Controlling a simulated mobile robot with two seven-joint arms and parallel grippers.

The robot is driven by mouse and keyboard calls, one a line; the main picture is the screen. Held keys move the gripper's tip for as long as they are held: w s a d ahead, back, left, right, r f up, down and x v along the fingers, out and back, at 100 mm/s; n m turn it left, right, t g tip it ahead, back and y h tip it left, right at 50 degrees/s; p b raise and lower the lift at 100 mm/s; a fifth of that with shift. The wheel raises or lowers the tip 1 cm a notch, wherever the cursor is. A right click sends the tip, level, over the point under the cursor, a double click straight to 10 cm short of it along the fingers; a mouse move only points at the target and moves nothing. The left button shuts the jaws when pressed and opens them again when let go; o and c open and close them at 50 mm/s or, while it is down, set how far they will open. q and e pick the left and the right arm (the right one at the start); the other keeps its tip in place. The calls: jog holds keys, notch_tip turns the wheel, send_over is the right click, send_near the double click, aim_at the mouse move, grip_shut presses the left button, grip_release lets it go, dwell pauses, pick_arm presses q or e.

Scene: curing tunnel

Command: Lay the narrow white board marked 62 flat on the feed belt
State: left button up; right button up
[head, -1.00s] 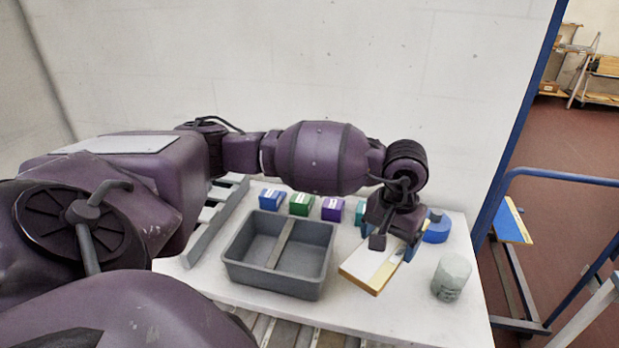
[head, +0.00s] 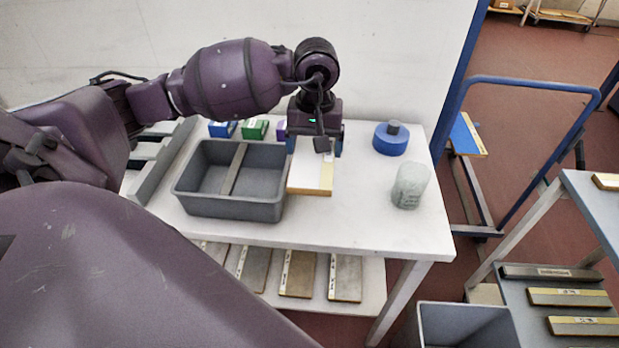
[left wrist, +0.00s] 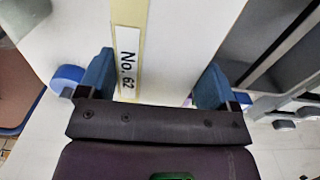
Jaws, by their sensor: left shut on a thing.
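The narrow white board (head: 311,178) has yellowish edges. It extends from my left gripper (head: 316,147) toward the front of the white table, just right of the grey bin. In the left wrist view the board (left wrist: 178,45) carries a label (left wrist: 127,62) reading No. 62. There the left gripper (left wrist: 153,82) has one blue finger on each side of the board and is shut on it. Whether the board touches the table is hard to tell. I cannot make out a feed belt in these frames. My right gripper is out of view.
The divided grey bin (head: 190,196) stands left of the board. Small blue (head: 222,129) and green (head: 255,129) boxes sit behind it. A blue round object (head: 391,138) and a pale jar (head: 410,186) stand right. Boards lie on the lower shelf (head: 375,285). A blue-railed cart (head: 535,83) stands right.

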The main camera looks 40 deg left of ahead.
pick_arm(q)
notch_tip(320, 180, down, 12)
jog(key=shift+f+b, duration=0.15)
jog(key=shift+b, duration=0.15)
jog(key=shift+f, duration=0.1)
dwell(0.3)
jog(key=shift+f, duration=0.15)
jog(key=o, duration=0.8)
jog(key=shift+c, duration=0.2)
